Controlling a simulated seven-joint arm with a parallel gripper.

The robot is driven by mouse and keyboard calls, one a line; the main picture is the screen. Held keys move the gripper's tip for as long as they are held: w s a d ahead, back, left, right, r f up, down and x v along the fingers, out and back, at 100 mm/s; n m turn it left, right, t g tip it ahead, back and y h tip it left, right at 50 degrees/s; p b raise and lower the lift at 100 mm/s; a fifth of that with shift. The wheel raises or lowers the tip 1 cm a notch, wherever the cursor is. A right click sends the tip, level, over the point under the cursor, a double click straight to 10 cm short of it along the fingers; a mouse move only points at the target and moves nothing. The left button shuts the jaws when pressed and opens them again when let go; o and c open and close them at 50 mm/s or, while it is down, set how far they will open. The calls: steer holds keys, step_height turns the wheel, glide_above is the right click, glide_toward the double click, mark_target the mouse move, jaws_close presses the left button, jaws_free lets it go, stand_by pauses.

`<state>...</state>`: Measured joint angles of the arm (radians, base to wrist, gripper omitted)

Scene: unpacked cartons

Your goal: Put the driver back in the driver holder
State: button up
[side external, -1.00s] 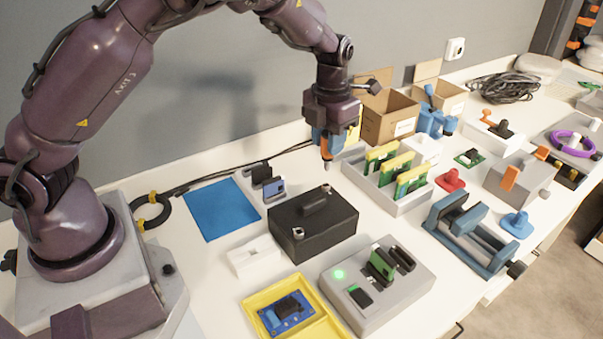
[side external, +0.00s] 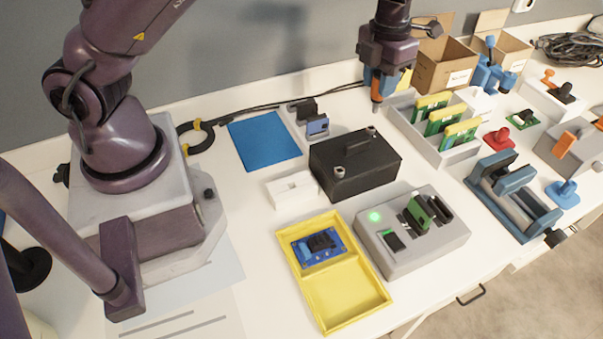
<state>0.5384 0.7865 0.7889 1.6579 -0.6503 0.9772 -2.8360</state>
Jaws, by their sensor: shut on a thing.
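My gripper (side external: 384,68) is at the top, right of centre, pointing down. It is shut on the driver (side external: 377,91), which shows orange with a narrow grey tip hanging downward. The driver is roughly upright, above and behind the black box, near the left end of the grey card rack. Its upper part is hidden between my fingers. A small white block (side external: 281,194) with an opening in its top stands left of the black box. I cannot tell for certain whether this block is the driver holder.
The black box (side external: 338,181) and grey rack (side external: 456,158) with green boards are close to the driver. A grey tester (side external: 391,262) with a green light and a yellow tray (side external: 345,313) lie in front. A blue mat (side external: 264,140) lies left. Cartons (side external: 443,69) stand behind.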

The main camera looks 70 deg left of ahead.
steer(key=s+d+m, duration=0.3)
steer(key=s+m, duration=0.2)
steer(key=s, duration=0.2)
steer(key=s+d+m, duration=0.2)
steer(key=s+m, duration=0.2)
steer(key=s, duration=0.3)
steer(key=s+a+f+m, duration=0.1)
steer(key=s+f+m, duration=0.4)
steer(key=f+m, duration=0.2)
steer(key=shift+s+a+m, duration=0.15)
steer(key=shift+m, duration=0.35)
steer(key=shift+f, duration=0.35)
steer(key=shift+f, duration=1.65)
steer(key=o, duration=1)
steer(key=shift+o, duration=0.2)
